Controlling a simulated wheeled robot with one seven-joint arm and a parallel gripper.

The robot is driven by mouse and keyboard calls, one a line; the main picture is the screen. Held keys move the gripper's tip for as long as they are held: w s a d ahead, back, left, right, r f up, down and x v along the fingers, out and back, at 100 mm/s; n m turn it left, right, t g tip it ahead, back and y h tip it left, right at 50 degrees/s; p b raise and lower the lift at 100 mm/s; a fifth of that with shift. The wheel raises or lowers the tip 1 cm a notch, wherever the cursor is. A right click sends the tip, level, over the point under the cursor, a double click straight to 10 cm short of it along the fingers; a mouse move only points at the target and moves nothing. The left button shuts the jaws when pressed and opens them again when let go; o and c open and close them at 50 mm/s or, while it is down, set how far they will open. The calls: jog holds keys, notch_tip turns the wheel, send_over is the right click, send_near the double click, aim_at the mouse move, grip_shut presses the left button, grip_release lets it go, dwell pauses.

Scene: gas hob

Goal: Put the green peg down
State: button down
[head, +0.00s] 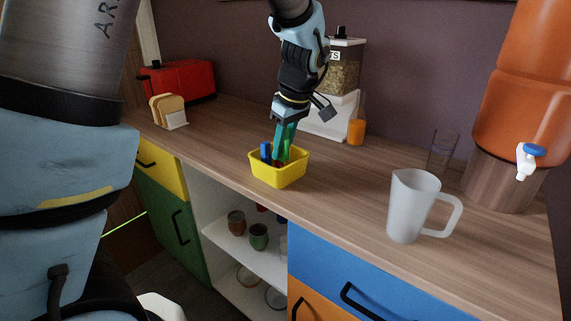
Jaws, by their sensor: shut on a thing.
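My gripper (283,143) points down over a small yellow bin (279,178) on the wooden counter. Its teal fingers reach down into the bin's opening. The gripper is shut on the green peg (287,150), a thin bright green strip showing beside the fingers. The lower end of the peg is hidden by the bin's front wall and the fingers. A blue peg (265,151) stands in the bin at the left, and something reddish shows low inside.
A translucent jug (410,205) stands on the counter at the right, near an orange dispenser (525,90). Behind are an orange bottle (357,125), a cereal dispenser (340,85), a red toaster (180,82) and a bread rack (168,110). Counter between bin and jug is clear.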

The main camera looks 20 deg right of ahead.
jog(key=shift+f, duration=2.35)
jog(key=shift+f, duration=0.15)
jog(key=c, duration=0.7)
grip_release()
jog(key=shift+c, duration=0.2)
jog(key=v, duration=1.2)
jog(key=a+f+m, duration=0.3)
jog(key=a+f, duration=0.2)
jog(key=a, duration=1)
jog(key=s+a+f+m+g+h, duration=0.1)
jog(key=a+f+m, duration=0.2)
jog(key=a, duration=1.3)
jog(key=shift+a+f, duration=0.2)
jog(key=shift+f, duration=0.8)
